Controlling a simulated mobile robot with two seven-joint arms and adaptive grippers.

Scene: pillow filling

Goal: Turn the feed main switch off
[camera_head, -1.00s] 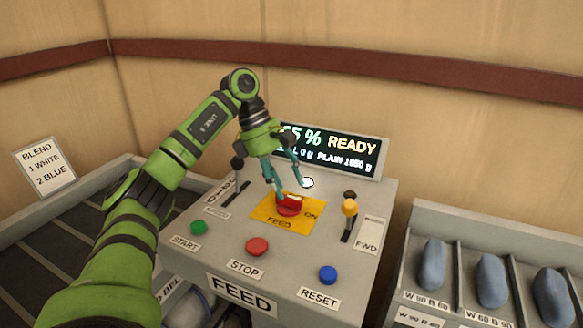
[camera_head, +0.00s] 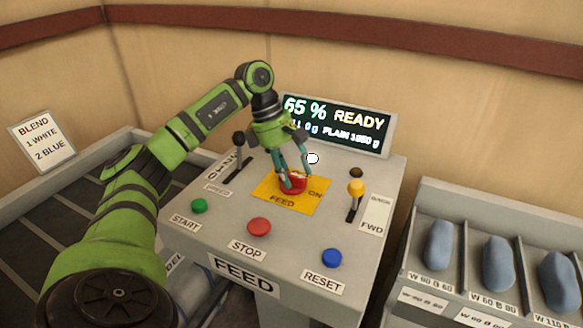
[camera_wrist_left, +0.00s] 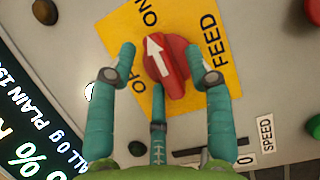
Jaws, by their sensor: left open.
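The feed main switch is a red rotary knob (camera_head: 292,183) on a yellow plate (camera_head: 268,200) marked FEED and ON. In the left wrist view the red knob (camera_wrist_left: 172,75) carries a white arrow that points toward the ON lettering; the OFF lettering (camera_wrist_left: 122,78) is partly covered by a finger. My left gripper (camera_head: 293,172) is open, its teal fingers reaching down around the knob. In the left wrist view the gripper (camera_wrist_left: 158,60) has fingers on both sides of the knob and one behind it; I cannot tell if any touch. My right gripper is not in view.
Around the switch are a green START button (camera_head: 199,206), a red STOP button (camera_head: 259,227), a blue RESET button (camera_head: 332,257), a black SPEED lever (camera_head: 238,140) and a yellow-knobbed lever (camera_head: 355,188). The display (camera_head: 340,124) reads 65 % READY. A bin of blue pieces (camera_head: 498,263) stands right.

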